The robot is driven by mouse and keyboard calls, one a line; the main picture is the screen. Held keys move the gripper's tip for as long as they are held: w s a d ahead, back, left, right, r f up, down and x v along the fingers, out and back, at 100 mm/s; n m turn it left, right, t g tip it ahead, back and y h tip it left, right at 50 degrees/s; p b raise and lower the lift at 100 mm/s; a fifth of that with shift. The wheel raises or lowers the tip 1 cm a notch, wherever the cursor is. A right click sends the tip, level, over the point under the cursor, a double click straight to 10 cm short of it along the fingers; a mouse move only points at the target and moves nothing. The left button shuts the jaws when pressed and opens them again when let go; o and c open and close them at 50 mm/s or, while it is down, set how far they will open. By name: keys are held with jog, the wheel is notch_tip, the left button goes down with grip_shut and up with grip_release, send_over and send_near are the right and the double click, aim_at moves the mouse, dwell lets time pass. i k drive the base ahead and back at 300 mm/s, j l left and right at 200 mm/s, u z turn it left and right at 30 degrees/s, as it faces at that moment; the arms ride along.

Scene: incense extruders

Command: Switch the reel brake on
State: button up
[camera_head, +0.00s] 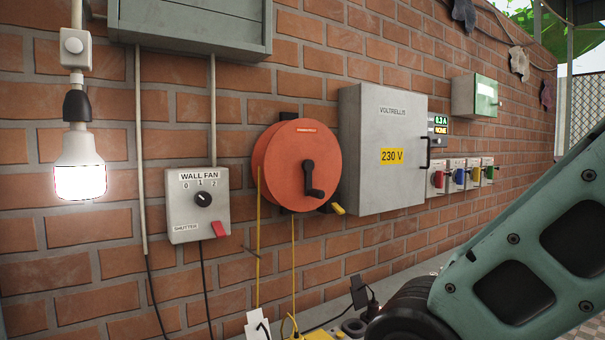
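An orange cable reel (277,167) hangs on the brick wall near the middle of the view. A black crank handle (315,192) sits on its face, with the grip hanging down. A small lever with a yellow tip (337,209) sticks out at the reel's lower right, pointing right and slightly down. It looks like the brake lever; I see no label on it. Yellow cord (259,235) hangs below the reel. My teal arm fills the lower right, but my gripper is not visible.
A grey 230 V cabinet (372,184) juts out right of the reel. A wall fan switch box (198,204) and a lit bulb (79,168) are at left. Several coloured switches (438,179) lie farther right. A black upright item (359,291) stands below the reel.

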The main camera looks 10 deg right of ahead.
aim_at(339, 210)
jog(key=i+j, duration=0.85)
jog(key=i, duration=0.25)
